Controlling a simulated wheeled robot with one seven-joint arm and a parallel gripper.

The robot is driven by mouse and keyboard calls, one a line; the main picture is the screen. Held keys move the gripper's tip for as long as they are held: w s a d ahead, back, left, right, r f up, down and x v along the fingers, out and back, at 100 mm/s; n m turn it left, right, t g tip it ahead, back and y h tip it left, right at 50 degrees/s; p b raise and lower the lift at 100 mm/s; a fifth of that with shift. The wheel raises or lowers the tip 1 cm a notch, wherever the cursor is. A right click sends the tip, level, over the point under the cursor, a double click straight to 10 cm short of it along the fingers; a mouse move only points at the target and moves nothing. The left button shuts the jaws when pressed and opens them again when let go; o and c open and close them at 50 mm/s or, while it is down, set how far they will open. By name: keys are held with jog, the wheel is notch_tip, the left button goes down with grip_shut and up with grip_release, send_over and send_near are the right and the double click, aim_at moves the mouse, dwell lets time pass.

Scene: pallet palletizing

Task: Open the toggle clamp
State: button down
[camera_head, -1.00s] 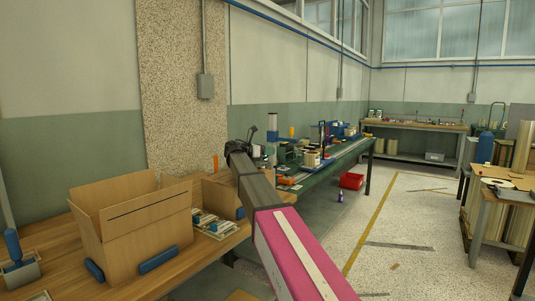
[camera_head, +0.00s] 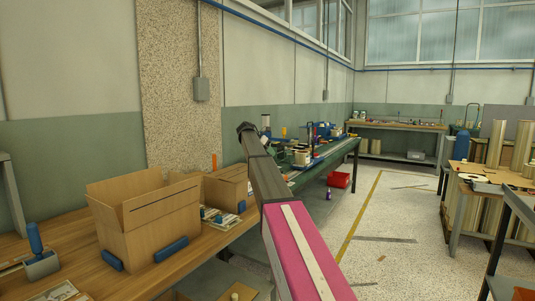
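I cannot pick out a toggle clamp for certain. A blue-handled device with a grey base (camera_head: 42,264) stands upright on the wooden bench at the left; whether it is the clamp I cannot tell. My arm, pink with a pale stripe and a dark forward section, reaches from the bottom middle towards the back. Its dark end, where my gripper (camera_head: 246,128) is, shows in front of the wall above the benches. The fingers cannot be made out, and the arm hides part of the benches behind it.
An open cardboard box (camera_head: 150,222) stands on the wooden bench (camera_head: 80,240) with blue pads at its base. A second box (camera_head: 226,188) is behind it. A green bench (camera_head: 335,157) holds mixed equipment. A red bin (camera_head: 339,180) is on the floor. Open floor lies right of my arm.

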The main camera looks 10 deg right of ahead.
jog(key=shift+w+d+f+n+g+y, duration=0.15)
jog(key=shift+f+n+g+y, duration=0.15)
jog(key=shift+f+g+y, duration=0.25)
jog(key=shift+w+f+n+g+y, duration=0.1)
jog(key=shift+f+n+g+y, duration=0.25)
jog(key=shift+g+y, duration=0.3)
jog(key=c, duration=1.1)
grip_release()
jog(key=shift+s, duration=0.1)
